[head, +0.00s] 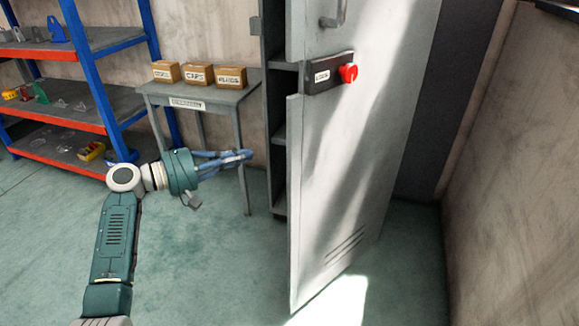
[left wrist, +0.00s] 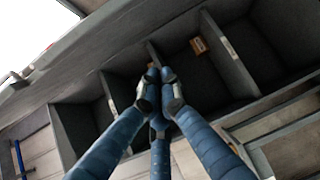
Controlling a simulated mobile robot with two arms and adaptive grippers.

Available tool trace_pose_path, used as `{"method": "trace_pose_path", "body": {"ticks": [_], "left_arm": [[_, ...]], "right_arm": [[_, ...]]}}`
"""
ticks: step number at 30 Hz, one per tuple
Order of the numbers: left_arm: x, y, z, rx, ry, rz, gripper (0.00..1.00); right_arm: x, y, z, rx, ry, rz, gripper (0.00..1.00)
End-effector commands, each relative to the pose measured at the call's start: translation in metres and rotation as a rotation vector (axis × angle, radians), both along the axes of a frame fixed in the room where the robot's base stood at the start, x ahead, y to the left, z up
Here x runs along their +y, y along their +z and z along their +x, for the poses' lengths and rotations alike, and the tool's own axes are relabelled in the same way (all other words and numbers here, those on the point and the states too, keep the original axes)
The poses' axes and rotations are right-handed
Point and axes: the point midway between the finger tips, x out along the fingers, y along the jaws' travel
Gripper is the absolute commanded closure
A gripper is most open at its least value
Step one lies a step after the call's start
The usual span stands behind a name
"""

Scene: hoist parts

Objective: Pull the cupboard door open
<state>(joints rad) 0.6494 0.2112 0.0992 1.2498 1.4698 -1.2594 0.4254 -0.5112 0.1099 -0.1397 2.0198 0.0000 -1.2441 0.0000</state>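The grey cupboard door (head: 335,170) stands part open in the head view, its free edge on the left. A dark plate with a label (head: 321,77) and a red knob (head: 348,73) is on its face, and a handle (head: 340,14) shows near the top. The open cupboard (head: 279,160) shows dark shelves behind that edge; its compartments (left wrist: 115,85) fill the left wrist view. My left gripper (head: 248,155) points right, left of the door edge and apart from it. Its blue fingers (left wrist: 160,82) are drawn together at the tips with nothing seen between. My right gripper is not in view.
A small grey table (head: 205,95) with several labelled boxes (head: 199,75) stands left of the cupboard. A blue and orange shelf rack (head: 80,90) is at far left. A wall (head: 515,190) bounds the right side. The green floor (head: 225,270) before the door is clear.

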Motion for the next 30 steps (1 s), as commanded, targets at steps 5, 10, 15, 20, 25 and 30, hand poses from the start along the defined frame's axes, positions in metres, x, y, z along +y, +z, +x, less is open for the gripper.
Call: {"method": "trace_pose_path", "body": {"ticks": [5,10,15,20,25,30], "left_arm": [[-0.004,0.042,-0.012,-0.065,-0.067,-0.06,1.0],[-0.02,0.046,-0.006,-0.066,-0.073,-0.067,1.0],[-0.051,0.046,0.009,-0.068,-0.074,-0.066,1.0],[-0.082,0.045,0.026,-0.066,-0.072,-0.066,1.0],[-0.103,0.044,0.021,-0.067,-0.07,-0.061,1.0],[-0.114,0.044,0.008,-0.067,-0.069,-0.061,1.0]], "right_arm": [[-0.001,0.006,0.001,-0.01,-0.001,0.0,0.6],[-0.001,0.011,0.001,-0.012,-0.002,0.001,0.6],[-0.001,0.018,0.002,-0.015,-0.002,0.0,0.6],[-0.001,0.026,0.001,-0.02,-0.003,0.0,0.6],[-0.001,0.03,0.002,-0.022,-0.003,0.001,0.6],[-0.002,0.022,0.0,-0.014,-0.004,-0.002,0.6]]}}
